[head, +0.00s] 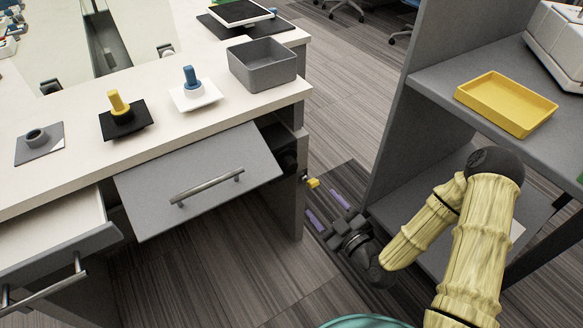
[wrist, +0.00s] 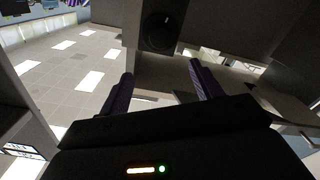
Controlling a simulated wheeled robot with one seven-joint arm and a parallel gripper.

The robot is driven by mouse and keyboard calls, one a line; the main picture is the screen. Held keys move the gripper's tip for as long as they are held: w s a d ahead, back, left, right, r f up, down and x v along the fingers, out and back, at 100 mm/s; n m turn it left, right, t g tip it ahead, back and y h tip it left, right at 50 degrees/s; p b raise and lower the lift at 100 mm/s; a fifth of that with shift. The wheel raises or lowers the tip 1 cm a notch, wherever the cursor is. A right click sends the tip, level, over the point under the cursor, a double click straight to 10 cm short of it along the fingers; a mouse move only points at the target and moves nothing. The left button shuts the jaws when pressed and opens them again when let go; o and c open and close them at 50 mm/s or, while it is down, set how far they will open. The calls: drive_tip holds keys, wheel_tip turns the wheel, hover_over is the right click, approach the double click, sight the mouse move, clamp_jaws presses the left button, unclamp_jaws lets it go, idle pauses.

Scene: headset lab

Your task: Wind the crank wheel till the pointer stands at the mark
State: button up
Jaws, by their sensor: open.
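A small yellow knob (head: 312,183) sticks out from the right end of the desk cabinet; it looks like a crank handle, but the rest of any wheel there is hidden. In the wrist view a dark round disc (wrist: 159,33) with a small pale tick sits on a grey panel, beyond the fingertips. I cannot tell whether it is the wheel or the dial, and pointer and mark cannot be read. My gripper (head: 328,209) is open and empty, its purple fingers just below and right of the yellow knob. The fingers also show apart in the wrist view (wrist: 161,76).
On the desk are a grey bin (head: 263,66) and several knobbed pieces. A shelf unit with a yellow tray (head: 506,103) stands right. Floor lies open between.

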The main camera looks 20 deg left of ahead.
sight(292, 168)
drive_tip(key=b+x, duration=0.2)
drive_tip(key=x, duration=1.5)
drive_tip(key=c, duration=0.8)
drive_tip(key=shift+d, duration=0.15)
drive_tip(key=shift+c, duration=0.8)
drive_tip(key=shift+m, duration=0.4)
